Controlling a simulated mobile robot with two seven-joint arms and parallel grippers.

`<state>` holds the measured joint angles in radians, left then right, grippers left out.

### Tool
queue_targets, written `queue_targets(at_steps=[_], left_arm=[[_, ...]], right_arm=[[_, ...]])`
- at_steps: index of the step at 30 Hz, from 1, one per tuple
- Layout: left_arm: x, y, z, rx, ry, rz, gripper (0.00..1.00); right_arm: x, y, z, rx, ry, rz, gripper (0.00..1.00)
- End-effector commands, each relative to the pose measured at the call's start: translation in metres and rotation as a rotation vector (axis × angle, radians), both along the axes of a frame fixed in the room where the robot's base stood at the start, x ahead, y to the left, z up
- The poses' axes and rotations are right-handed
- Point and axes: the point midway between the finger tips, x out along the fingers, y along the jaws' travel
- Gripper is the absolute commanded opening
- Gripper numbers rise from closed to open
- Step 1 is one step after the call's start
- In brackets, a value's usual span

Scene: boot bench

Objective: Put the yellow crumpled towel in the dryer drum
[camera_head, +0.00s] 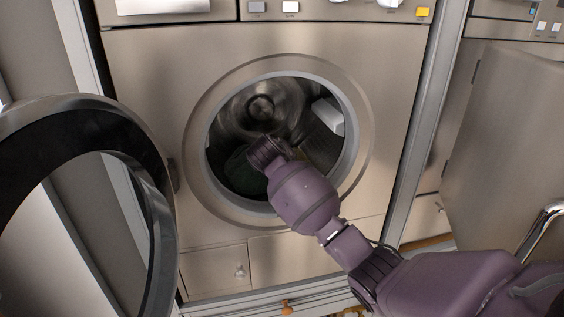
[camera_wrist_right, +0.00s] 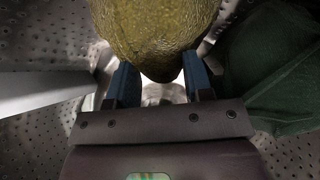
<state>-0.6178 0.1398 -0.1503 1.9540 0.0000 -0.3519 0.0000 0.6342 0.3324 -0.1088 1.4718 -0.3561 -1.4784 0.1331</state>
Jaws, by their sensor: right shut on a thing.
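My right arm reaches through the round door opening of the dryer (camera_head: 390,75), with its wrist inside the dryer drum (camera_head: 232,112). The perforated drum wall (camera_wrist_right: 40,45) surrounds the gripper in the right wrist view. My right gripper (camera_wrist_right: 160,83) is shut on the yellow crumpled towel (camera_wrist_right: 150,30), which bulges beyond and between the two dark fingers. In the head view the fingers and most or all of the towel are hidden behind my wrist. My left gripper is out of view.
A dark green cloth (camera_wrist_right: 275,70) lies in the drum beside the gripper; it also shows in the head view (camera_head: 240,172). A pale drum fin (camera_head: 328,116) is at the upper right inside. The round dryer door (camera_head: 95,125) stands open at the left.

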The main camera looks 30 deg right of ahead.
Motion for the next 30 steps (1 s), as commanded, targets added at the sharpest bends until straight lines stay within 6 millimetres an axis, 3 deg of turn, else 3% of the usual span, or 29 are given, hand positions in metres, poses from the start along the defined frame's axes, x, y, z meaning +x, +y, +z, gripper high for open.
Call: queue_targets(at_steps=[3,30], left_arm=[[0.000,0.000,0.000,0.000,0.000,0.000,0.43],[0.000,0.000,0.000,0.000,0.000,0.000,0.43]], right_arm=[[0.000,0.000,0.000,0.000,0.000,0.000,0.18],[0.000,0.000,0.031,-0.001,-0.003,0.001,0.18]])
